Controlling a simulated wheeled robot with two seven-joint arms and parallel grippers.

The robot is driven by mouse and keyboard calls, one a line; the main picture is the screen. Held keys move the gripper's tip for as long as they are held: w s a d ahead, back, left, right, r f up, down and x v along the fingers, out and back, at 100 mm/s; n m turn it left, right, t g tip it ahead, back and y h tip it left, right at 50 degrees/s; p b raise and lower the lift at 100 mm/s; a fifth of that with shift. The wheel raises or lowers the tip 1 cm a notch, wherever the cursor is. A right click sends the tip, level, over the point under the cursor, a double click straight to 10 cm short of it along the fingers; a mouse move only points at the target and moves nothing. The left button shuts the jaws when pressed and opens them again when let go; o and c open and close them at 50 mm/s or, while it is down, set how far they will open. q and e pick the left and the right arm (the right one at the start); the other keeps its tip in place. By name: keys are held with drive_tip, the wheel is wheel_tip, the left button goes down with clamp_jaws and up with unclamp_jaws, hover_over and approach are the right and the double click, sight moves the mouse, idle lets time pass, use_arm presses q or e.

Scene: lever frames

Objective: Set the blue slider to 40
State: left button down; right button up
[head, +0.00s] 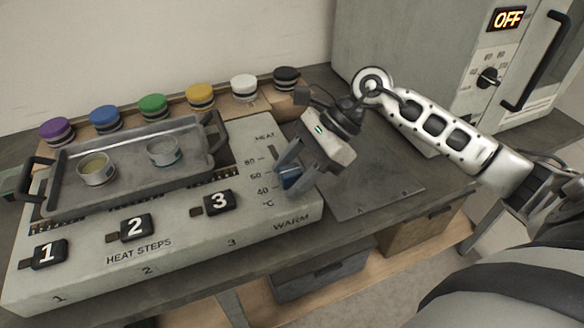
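The blue slider (291,179) is on the right end of the pale heating panel (180,245), beside a scale marked 80, 60 and 40 (264,190). It looks level with the lower part of the scale, around 40 to 60; the exact mark is hidden. My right gripper (291,181) points down at the slider, with one finger on its far side and one on its near side. The fingers are apart with the slider between them. I cannot tell whether they press on it. My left gripper is not in view.
A metal tray (130,192) with two small dishes covers the panel's back left. Black buttons 1, 2 and 3 (219,201) line the front. Several coloured knobs (152,106) stand behind. A flat grey plate (375,190) lies right.

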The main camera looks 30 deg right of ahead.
drive_tip(key=shift+w, duration=0.1)
drive_tip(key=shift+d+r, duration=0.35)
drive_tip(key=shift+d, duration=0.05)
use_arm(q)
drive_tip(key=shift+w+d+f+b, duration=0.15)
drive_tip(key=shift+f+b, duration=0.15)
drive_tip(key=shift+b, duration=0.9)
use_arm(e)
drive_tip(key=v, duration=1.5)
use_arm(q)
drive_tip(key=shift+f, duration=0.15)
use_arm(e)
drive_tip(key=shift+f, duration=0.1)
